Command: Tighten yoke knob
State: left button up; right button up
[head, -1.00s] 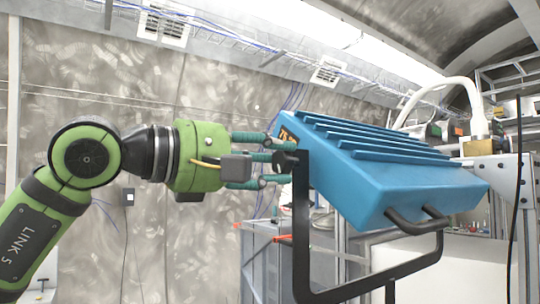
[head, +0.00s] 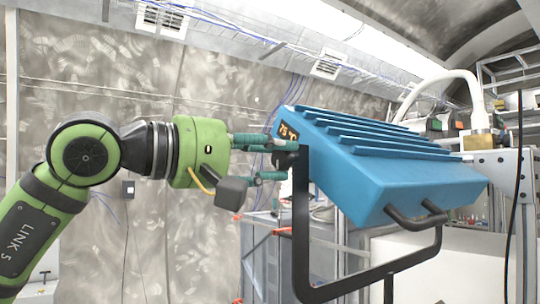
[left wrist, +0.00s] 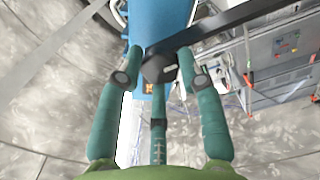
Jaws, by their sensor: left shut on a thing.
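A blue ribbed box (head: 385,165) with an orange-lit display reading about 75 °C hangs tilted in a black yoke bracket (head: 301,230). The black yoke knob (head: 287,159) is at the bracket's upper left end. My left gripper (head: 272,157) comes in level from the left, its green fingers shut around the knob. In the left wrist view the knob (left wrist: 159,68) lies between the three fingertips of the gripper (left wrist: 160,62), with the bracket arm (left wrist: 215,27) and blue box (left wrist: 160,20) behind it. My right gripper is not in view.
A black handle (head: 418,217) sticks out of the box's front. A white hose (head: 440,80) with a brass fitting (head: 478,143) stands behind on the right. A grey cabinet (head: 268,250) is below. The wall side at left is open.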

pick_arm(q)
jog(key=o, duration=1.1)
jog(key=shift+w+f, duration=0.1)
jog(key=shift+o, duration=0.2)
jog(key=v, duration=1.2)
